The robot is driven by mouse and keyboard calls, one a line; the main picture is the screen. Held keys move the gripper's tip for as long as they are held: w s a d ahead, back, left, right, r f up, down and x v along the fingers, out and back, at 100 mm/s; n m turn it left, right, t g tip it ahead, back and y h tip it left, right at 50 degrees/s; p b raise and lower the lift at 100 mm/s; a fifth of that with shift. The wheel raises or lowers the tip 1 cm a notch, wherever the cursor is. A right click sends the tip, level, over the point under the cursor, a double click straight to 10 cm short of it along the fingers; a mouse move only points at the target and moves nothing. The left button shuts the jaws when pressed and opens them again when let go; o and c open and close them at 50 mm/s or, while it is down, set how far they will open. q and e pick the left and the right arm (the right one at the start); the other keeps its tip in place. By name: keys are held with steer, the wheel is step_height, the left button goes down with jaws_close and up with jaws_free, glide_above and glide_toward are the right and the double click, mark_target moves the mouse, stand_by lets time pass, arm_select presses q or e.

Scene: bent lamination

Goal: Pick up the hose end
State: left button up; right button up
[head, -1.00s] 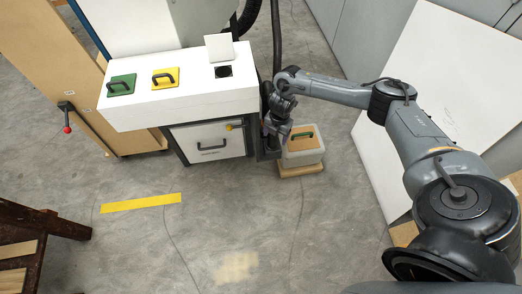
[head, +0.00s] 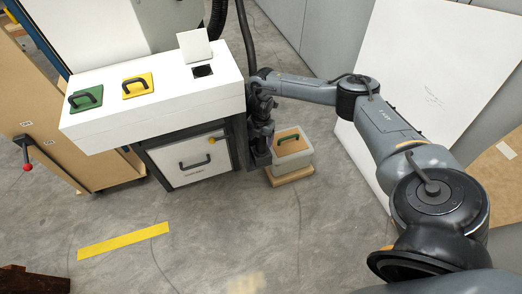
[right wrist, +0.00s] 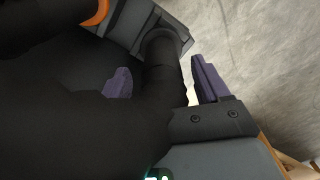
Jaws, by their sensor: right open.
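A black hose (right wrist: 163,75) shows in the right wrist view, with a collar-like ring near its upper end. It runs between the two purple finger pads of my right gripper (right wrist: 162,82), which is open around it. The left finger is partly covered by a large dark shape. In the head view my right gripper (head: 260,152) points down beside the right side of the white-topped machine (head: 160,110). In that view a dark hose (head: 245,35) drops behind the machine, and its lower end is hidden. My left gripper is not in view.
A grey bin (head: 293,160) with a green handle stands on a wooden base just right of my right gripper. A large white panel (head: 430,80) leans at the right. Yellow tape (head: 122,241) lies on open floor in front.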

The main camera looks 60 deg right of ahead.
mark_target(260, 150)
step_height(260, 150, down, 4)
steer(key=b, duration=0.3)
steer(key=shift+s+f, duration=0.1)
steer(key=shift+f+b, duration=0.5)
steer(key=shift+b, duration=0.05)
steer(key=shift+a, duration=0.1)
steer(key=shift+r, duration=0.1)
steer(key=shift+c, duration=0.5)
steer(key=c, duration=1)
